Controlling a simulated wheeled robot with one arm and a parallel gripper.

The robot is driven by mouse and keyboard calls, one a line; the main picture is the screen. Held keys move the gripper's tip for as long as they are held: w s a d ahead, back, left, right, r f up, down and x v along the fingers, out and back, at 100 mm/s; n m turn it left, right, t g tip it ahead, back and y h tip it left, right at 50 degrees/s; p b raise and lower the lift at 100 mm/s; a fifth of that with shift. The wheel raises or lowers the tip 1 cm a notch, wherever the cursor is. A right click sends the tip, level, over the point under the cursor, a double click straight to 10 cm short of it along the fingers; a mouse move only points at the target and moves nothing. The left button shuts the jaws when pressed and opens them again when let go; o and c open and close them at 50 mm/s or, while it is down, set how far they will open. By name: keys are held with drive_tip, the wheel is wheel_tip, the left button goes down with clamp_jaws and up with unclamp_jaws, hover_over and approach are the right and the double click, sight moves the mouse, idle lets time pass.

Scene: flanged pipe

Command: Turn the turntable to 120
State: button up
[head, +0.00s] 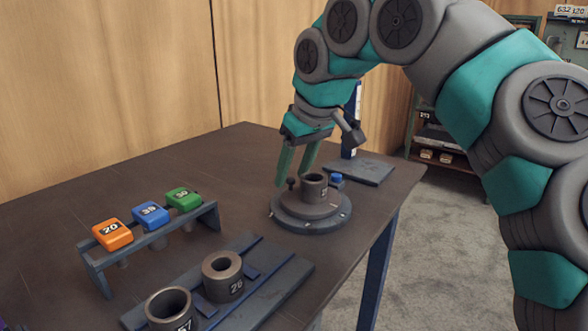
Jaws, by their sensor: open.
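The turntable (308,217) is a round grey disc near the table's far right edge. A short grey pipe (314,187) stands upright at its middle, with a mark on its side that is too small to read. A dark knob or peg (291,184) rises from the disc's left side, and a small blue part (336,180) sits behind the pipe on the right. My gripper (293,168) points down with its green fingers apart, just above and behind the peg and pipe. I cannot tell whether a finger touches the peg. Any angle scale is too small to read.
A rack (150,240) at left holds orange, blue and green blocks marked 20, 39 and 50. A front tray (280,285) holds two grey rings, marked 26 and 57. A dark plate (362,171) lies behind the turntable. Bare table lies at the back left.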

clamp_jaws()
idle(0.4)
